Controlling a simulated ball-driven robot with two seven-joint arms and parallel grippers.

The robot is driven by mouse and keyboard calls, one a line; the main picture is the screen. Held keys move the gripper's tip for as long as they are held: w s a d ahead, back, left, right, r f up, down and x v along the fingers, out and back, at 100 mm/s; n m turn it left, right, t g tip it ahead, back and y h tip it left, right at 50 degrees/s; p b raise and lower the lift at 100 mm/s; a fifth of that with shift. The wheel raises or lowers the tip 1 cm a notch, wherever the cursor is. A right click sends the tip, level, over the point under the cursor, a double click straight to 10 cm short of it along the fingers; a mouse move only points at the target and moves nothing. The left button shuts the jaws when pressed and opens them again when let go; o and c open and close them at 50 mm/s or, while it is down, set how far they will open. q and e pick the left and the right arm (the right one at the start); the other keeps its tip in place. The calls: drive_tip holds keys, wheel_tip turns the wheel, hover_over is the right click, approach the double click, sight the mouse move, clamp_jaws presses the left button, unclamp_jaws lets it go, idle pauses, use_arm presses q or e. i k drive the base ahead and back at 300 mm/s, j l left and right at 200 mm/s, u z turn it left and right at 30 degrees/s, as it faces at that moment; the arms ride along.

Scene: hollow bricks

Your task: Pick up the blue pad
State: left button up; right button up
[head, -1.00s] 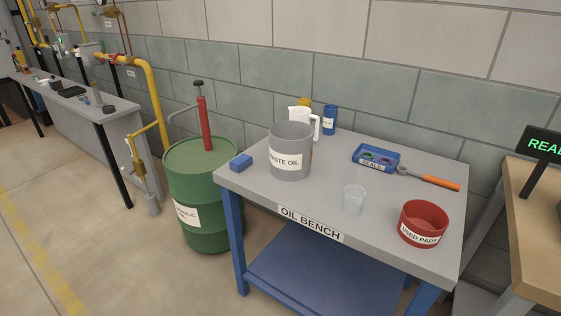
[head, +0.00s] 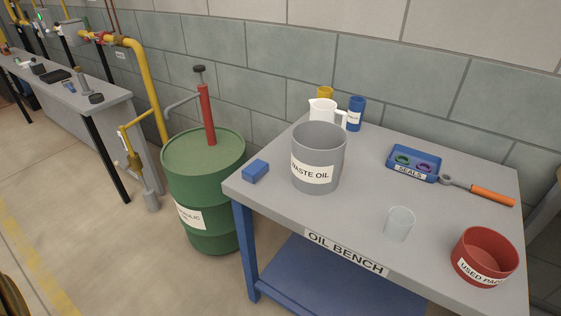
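The blue pad (head: 255,171) is a small blue block lying on the left end of the grey oil bench (head: 280,213), near its left edge. It sits left of the grey waste oil bucket (head: 319,160), with a small gap between them. Nothing covers the pad. Neither of my grippers shows in the head view.
A green drum (head: 203,190) with a red hand pump (head: 207,113) stands close to the bench's left end. On the bench are a clear cup (head: 399,223), a red used pads bin (head: 484,255), a blue seals tray (head: 413,163), an orange-handled wrench (head: 478,190) and a white jug (head: 323,113).

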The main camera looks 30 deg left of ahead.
sight(254, 172)
drive_tip(key=i+j, duration=0.15)
drive_tip(key=j, duration=0.2)
drive_tip(key=i+j+z, duration=0.1)
drive_tip(key=j, duration=0.25)
drive_tip(key=i+j, duration=0.15)
drive_tip(key=j, duration=0.25)
drive_tip(key=i+j+z, duration=0.1)
drive_tip(key=j, duration=0.25)
